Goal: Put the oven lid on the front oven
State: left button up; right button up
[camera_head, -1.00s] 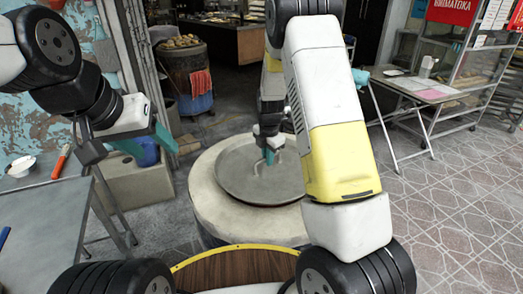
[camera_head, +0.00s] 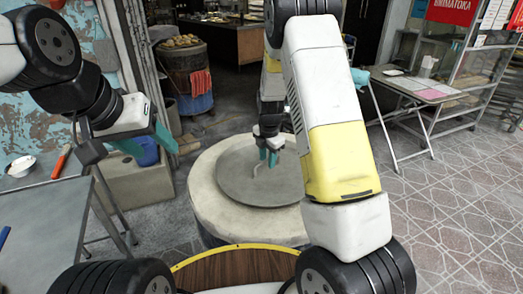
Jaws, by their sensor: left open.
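The round grey oven lid (camera_head: 238,186) lies flat over the mouth of the front oven (camera_head: 222,222), a pale round barrel oven in the middle of the head view. A small handle (camera_head: 257,167) stands up near the lid's centre. My right arm hides the right edge of the lid and oven. My left gripper (camera_head: 150,146) is open and empty, left of the oven and apart from it.
A grey table (camera_head: 40,215) with a white bowl (camera_head: 21,166) and an orange-handled tool (camera_head: 62,160) stands at the left. A second barrel oven (camera_head: 186,75) with food on top and a red cloth stands behind. A folding table (camera_head: 425,92) is at the right; the tiled floor there is clear.

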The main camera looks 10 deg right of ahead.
aim_at(268, 173)
jog(key=s+r+m+t+y, duration=0.1)
jog(key=s+r+m, duration=0.35)
jog(key=r, duration=0.35)
jog(key=s+d+r+m, duration=0.1)
jog(key=s+r+m, duration=0.2)
jog(key=s+r, duration=0.35)
jog(key=s+r+m+t+y, duration=0.1)
jog(key=s+r+m, duration=0.2)
jog(key=r, duration=0.6)
jog(key=s+r+m+t, duration=0.1)
jog(key=s+r+m, duration=0.1)
jog(key=s+m, duration=0.4)
jog(key=s+r+m+t, duration=0.1)
jog(key=s+r+m, duration=0.1)
jog(key=s+m, duration=0.5)
jog(key=shift+s+d+r, duration=0.25)
jog(key=shift+s+r, duration=0.1)
jog(key=shift+s, duration=1.05)
jog(key=shift+m, duration=0.25)
